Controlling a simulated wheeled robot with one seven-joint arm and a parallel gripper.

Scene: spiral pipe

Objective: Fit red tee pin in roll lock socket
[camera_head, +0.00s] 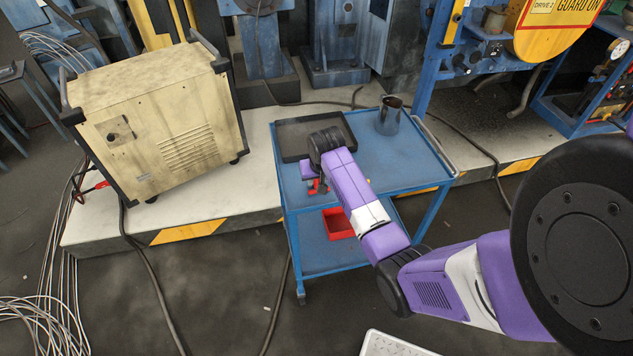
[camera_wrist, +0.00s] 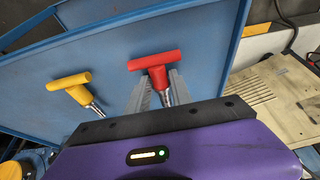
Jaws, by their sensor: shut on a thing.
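The red tee pin (camera_wrist: 152,61) has a red crossbar and a metal shank, and shows in the wrist view in front of the blue cart top. My gripper (camera_wrist: 158,83) is shut on the red tee pin, with the grey fingers on either side just below the crossbar. In the head view my gripper (camera_head: 312,180) is low over the cart's left side, mostly hidden by my wrist, with a bit of red beside it. I cannot tell whether the pin touches the cart. A yellow tee pin (camera_wrist: 69,82) is to its left in the wrist view. I cannot make out the roll lock socket.
The blue cart (camera_head: 408,160) carries a black tray (camera_head: 284,137) and a metal cup (camera_head: 389,115). A red bin (camera_head: 338,224) is on its lower shelf. A beige machine (camera_head: 160,120) stands left, and blue machinery with an orange guard (camera_head: 552,40) stands behind right.

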